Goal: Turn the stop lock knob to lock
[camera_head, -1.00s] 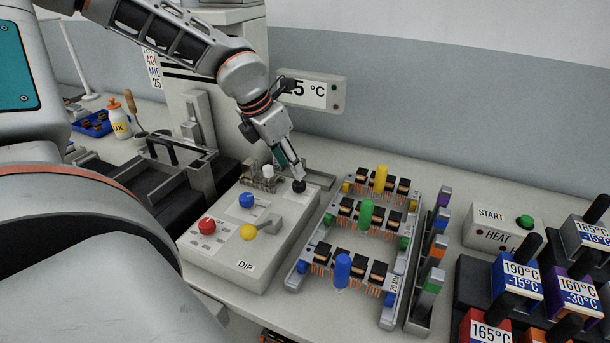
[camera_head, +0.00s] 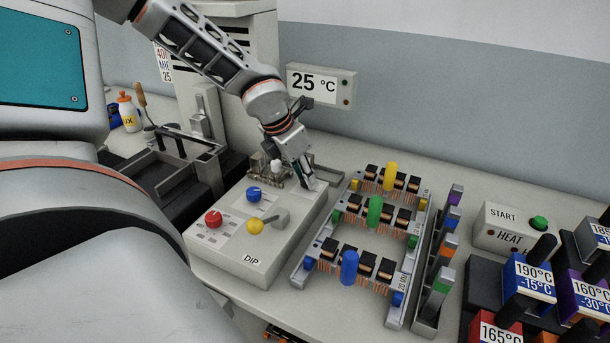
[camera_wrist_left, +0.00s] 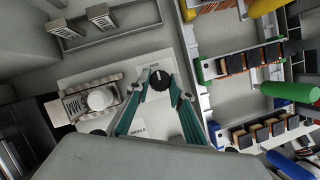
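The stop lock knob is a small black round knob (camera_wrist_left: 161,77) on the light control panel marked DIP (camera_head: 248,236). It shows in the left wrist view, with small printed labels above and below it that are too small to read surely. My left gripper (camera_head: 309,183) points down at the panel's far right corner and hides the knob in the head view. In the left wrist view, its two teal fingers stand apart, one on each side of the knob. The tips are close to it; I cannot tell if they touch. My right gripper is not in view.
The panel also carries blue (camera_head: 254,194), red (camera_head: 213,218) and yellow (camera_head: 255,226) knobs, a grey lever (camera_head: 279,217) and a white knob (camera_wrist_left: 101,98). A rack of coils (camera_head: 362,235) stands close on the right. A 25 °C display (camera_head: 318,87) is behind.

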